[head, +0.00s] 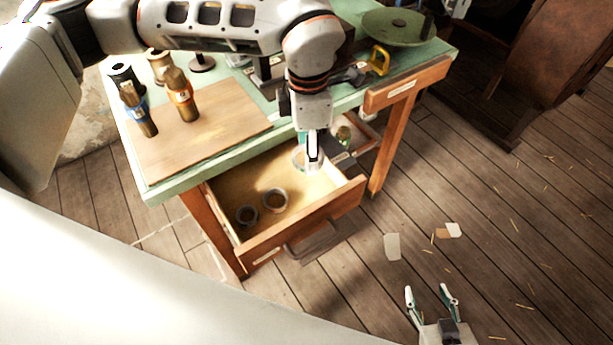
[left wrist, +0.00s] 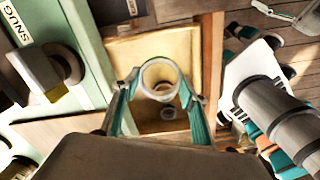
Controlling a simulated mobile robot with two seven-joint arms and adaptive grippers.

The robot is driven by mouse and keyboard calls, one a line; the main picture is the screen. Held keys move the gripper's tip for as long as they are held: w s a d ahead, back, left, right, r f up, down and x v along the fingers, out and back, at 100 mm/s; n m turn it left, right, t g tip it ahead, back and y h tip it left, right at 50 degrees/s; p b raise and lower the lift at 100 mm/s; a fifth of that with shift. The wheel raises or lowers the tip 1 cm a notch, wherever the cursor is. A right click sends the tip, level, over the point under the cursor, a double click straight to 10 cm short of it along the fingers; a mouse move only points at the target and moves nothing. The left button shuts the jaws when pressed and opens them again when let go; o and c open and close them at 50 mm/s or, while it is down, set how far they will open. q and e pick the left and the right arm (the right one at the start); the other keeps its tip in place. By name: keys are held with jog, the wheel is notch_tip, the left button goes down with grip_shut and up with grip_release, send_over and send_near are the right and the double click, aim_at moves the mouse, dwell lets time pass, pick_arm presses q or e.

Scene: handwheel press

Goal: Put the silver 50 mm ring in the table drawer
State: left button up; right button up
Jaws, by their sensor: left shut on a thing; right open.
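My left gripper (head: 313,150) is shut on a silver ring (head: 299,158) and holds it over the right part of the open table drawer (head: 306,221). In the left wrist view the ring (left wrist: 160,63) sits between the two fingertips of the left gripper (left wrist: 160,82), with the drawer floor (left wrist: 180,48) below it. My right gripper (head: 432,294) is open and empty, low over the floor at the lower right.
The green table (head: 160,188) carries a wooden board (head: 215,135) with two bottle-like tools. A green handwheel (head: 399,27) and a yellow padlock-like piece (head: 379,61) stand toward the back right. Pale cards (head: 392,246) lie on the plank floor. The drawer's middle floor is bare.

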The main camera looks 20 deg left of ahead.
pick_arm(q)
send_over(308, 185)
notch_tip(308, 185, down, 5)
jog(key=shift+s+f, duration=0.1)
jog(key=shift+f, duration=0.1)
notch_tip(308, 185, down, 4)
jog(key=shift+f+b, duration=0.2)
jog(key=shift+b, duration=0.35)
jog(key=o, duration=1)
jog(key=shift+f, duration=0.1)
